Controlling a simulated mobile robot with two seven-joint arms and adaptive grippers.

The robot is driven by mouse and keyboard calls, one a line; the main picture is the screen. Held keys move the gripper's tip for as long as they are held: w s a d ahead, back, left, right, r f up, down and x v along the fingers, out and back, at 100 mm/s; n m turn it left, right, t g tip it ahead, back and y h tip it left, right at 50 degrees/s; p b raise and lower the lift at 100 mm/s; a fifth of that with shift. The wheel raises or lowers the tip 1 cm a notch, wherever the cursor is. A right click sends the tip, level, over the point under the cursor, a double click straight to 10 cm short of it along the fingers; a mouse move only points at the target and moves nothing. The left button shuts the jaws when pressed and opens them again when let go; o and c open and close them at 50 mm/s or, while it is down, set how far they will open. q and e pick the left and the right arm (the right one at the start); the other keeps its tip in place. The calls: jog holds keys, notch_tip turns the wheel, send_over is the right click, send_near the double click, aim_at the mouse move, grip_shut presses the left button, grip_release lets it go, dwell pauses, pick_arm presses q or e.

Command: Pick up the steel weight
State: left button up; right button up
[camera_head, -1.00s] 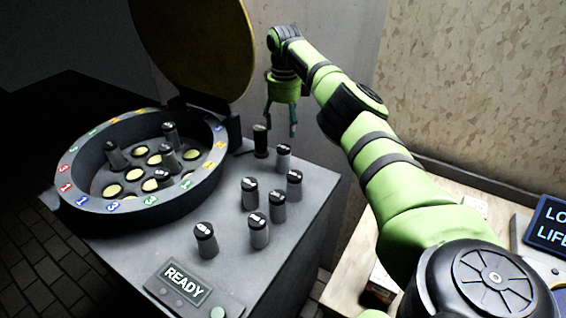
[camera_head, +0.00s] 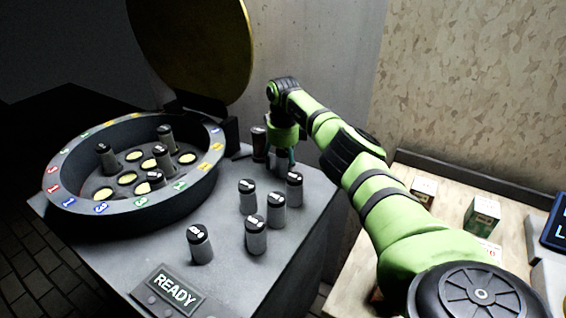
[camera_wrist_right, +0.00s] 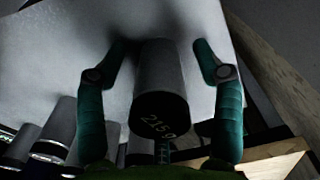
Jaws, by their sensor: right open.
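A grey steel weight (camera_wrist_right: 158,75) with a dark cap, marked with what looks like "215g", stands between the two teal fingers of my right gripper (camera_wrist_right: 160,48) in the wrist view. The fingers are open on either side of it, with visible gaps. In the head view my right gripper (camera_head: 284,158) points down at the back right of the grey table and largely hides that weight. Several similar weights stand in front, such as one (camera_head: 248,197) and another (camera_head: 200,245). A darker weight (camera_head: 258,142) stands just left of the gripper. My left gripper is not in view.
A round tray (camera_head: 70,205) with numbered rim and yellow discs holds several weights at left, its lid (camera_head: 195,50) raised. A READY panel (camera_head: 174,290) is at the front. A side table (camera_head: 350,285) with small boxes (camera_head: 482,215) stands at right.

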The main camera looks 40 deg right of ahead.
grip_shut()
jog(key=shift+r, duration=0.15)
